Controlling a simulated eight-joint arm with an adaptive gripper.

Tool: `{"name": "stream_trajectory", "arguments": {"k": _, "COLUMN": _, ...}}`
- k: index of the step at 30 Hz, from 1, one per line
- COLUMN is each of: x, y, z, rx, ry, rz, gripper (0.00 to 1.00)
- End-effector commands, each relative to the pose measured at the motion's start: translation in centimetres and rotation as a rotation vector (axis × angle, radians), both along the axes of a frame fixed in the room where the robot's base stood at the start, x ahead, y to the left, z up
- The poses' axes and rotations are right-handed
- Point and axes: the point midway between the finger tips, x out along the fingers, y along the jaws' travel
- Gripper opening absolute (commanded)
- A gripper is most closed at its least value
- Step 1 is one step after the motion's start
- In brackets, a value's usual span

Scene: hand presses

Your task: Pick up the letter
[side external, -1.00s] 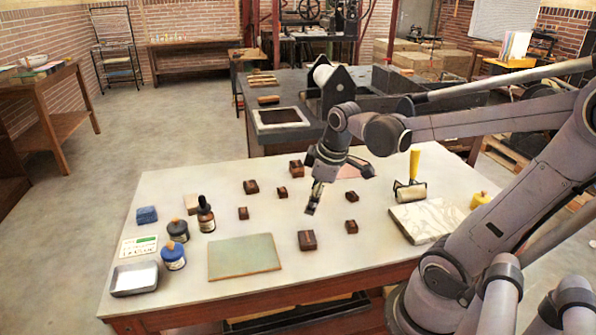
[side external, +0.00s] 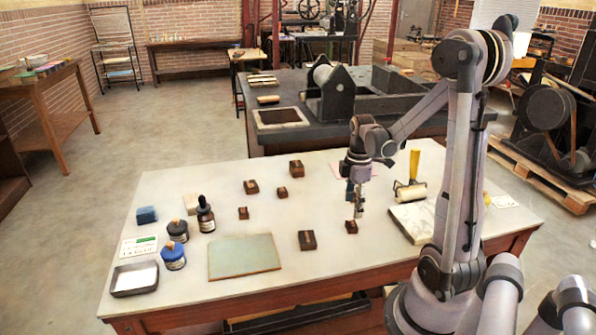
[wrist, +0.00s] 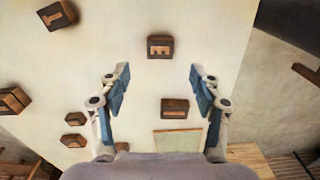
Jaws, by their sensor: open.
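Several dark wooden letter blocks lie spread on the pale tabletop, among them a larger one (side external: 307,240) and small ones (side external: 243,213). My gripper (side external: 358,214) points down close by a small block (side external: 351,227) on the right, and its arm hides part of the table behind. One block with a raised letter face (wrist: 160,46) shows ahead of the fingertips, and another block (wrist: 175,108) lies nearer, in the gap between the fingers. Which block is the task's letter I cannot tell.
A grey-green sheet (side external: 243,257), ink bottles (side external: 172,256) and a metal tray (side external: 134,278) are at left. A yellow-handled roller (side external: 410,190) and a marbled slab (side external: 415,219) stand right of my gripper. The table's middle is mostly clear.

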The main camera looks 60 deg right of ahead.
Motion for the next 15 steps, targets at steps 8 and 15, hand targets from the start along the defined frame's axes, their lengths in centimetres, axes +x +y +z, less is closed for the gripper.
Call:
{"name": "stream_trajectory", "arguments": {"k": 8, "x": 0.0, "y": 0.0, "z": -1.5, "rx": -0.001, "ry": -0.001, "rz": 0.0, "gripper": 0.64}}
{"name": "stream_trajectory", "arguments": {"k": 15, "x": -0.1, "y": -0.1, "z": -4.0, "rx": -0.001, "ry": -0.001, "rz": -0.001, "gripper": 0.64}}
